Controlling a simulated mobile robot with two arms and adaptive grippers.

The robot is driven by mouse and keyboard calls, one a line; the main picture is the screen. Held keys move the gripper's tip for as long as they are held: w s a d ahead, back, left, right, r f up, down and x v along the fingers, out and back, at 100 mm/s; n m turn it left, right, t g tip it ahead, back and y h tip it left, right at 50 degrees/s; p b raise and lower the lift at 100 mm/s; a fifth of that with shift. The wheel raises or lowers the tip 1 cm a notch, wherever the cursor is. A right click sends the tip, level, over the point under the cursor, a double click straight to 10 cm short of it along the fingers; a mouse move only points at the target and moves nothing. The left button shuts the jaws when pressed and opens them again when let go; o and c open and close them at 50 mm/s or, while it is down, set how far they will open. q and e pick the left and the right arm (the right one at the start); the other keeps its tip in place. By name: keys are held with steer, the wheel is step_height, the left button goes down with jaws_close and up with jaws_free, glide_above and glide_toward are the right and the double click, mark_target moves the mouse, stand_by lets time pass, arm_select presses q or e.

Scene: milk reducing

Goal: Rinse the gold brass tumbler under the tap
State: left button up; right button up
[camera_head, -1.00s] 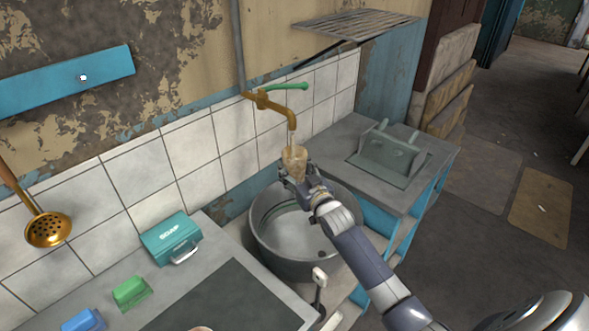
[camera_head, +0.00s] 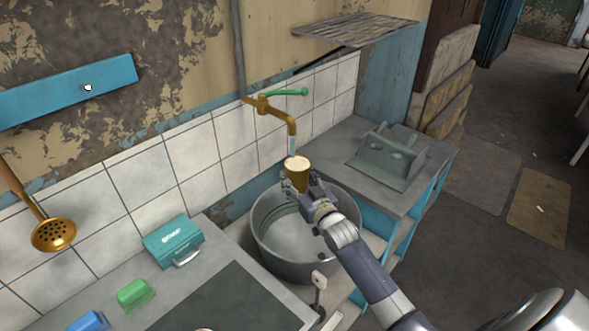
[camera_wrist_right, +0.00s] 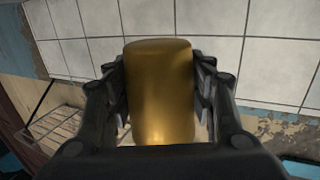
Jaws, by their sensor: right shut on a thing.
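The gold brass tumbler (camera_head: 298,178) is upright below the spout of the brass tap (camera_head: 281,113), over the round metal basin (camera_head: 285,262). A pale stream comes down from the spout to the tumbler, whose top looks pale and filled. My right gripper (camera_head: 299,187) is shut on the tumbler. In the right wrist view the tumbler (camera_wrist_right: 160,92) stands between the two fingers of the right gripper (camera_wrist_right: 160,100). The tap has a green handle (camera_head: 291,92). My left gripper is not in view.
A teal soap box (camera_head: 172,241), a green block (camera_head: 134,293) and a blue block (camera_head: 88,322) lie on the left counter. A grey-green rack (camera_head: 388,158) stands on the right counter. A gold skimmer (camera_head: 54,234) hangs at left. The tiled wall (camera_head: 192,150) is close behind the tap.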

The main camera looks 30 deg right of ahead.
steer(key=shift+s+a+r+p, duration=0.1)
steer(key=shift+s+a+p, duration=0.6)
steer(key=shift+s, duration=0.25)
steer(key=shift+s+a+r+p, duration=0.1)
steer(key=shift+s+a+p, duration=0.4)
steer(key=shift+s+a, duration=0.35)
steer(key=shift+s+a+f, duration=0.1)
steer(key=shift+s+a, duration=0.05)
steer(key=shift+s, duration=0.2)
steer(key=s+a+r+p, duration=0.1)
steer(key=s+r+p, duration=0.1)
steer(key=p, duration=0.1)
steer(key=s+a+r+p, duration=0.2)
steer(key=p, duration=0.1)
